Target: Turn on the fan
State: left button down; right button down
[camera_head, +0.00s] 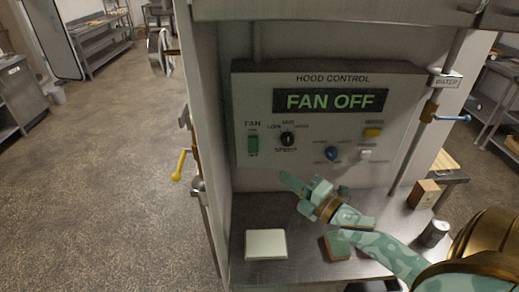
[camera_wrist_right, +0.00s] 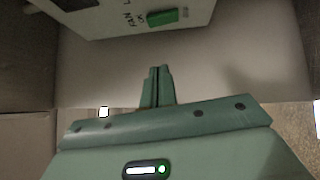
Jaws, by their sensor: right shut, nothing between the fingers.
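The grey hood control panel (camera_head: 330,170) is mounted at the back of the alcove, and its display (camera_head: 331,101) reads FAN OFF. The green FAN switch (camera_head: 253,145) is at the panel's left side. It also shows in the right wrist view as a green block (camera_wrist_right: 163,18) near the top. My right gripper (camera_head: 286,179) is shut and empty, below the panel's lower edge and to the lower right of the switch, apart from it. Its closed fingers (camera_wrist_right: 160,72) also show in the wrist view. My left gripper is out of view.
A dark speed knob (camera_head: 288,139), a blue knob (camera_head: 331,153) and a yellow button (camera_head: 373,132) are also on the panel. The steel counter holds a pale block (camera_head: 266,244), a sponge-like block (camera_head: 337,247), a brown box (camera_head: 425,194) and a can (camera_head: 434,233). A blue-handled water valve (camera_head: 452,117) is at right.

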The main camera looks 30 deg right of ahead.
jog(key=shift+r, duration=0.1)
jog(key=p, duration=0.2)
send_near(250, 142)
jog(key=w+a, duration=0.2)
jog(key=a, duration=0.1)
jog(key=shift+w+d+r+p, duration=0.1)
jog(key=shift+w+d, duration=0.15)
jog(key=shift+w, duration=0.4)
jog(key=shift+w+d+r+p, duration=0.1)
jog(key=shift+w+d+p, duration=0.1)
jog(key=shift+w, duration=0.4)
jog(key=shift+w+d+r+p, duration=0.1)
jog(key=shift+w+d, duration=0.15)
jog(key=shift+w, duration=0.4)
jog(key=shift+w+d+r+g+p, duration=0.2)
jog(key=shift+r+g+p, duration=0.15)
jog(key=shift+p, duration=0.6)
jog(key=shift+a+f+b, duration=0.1)
jog(key=shift+f+b, duration=0.15)
jog(key=shift+b, duration=0.05)
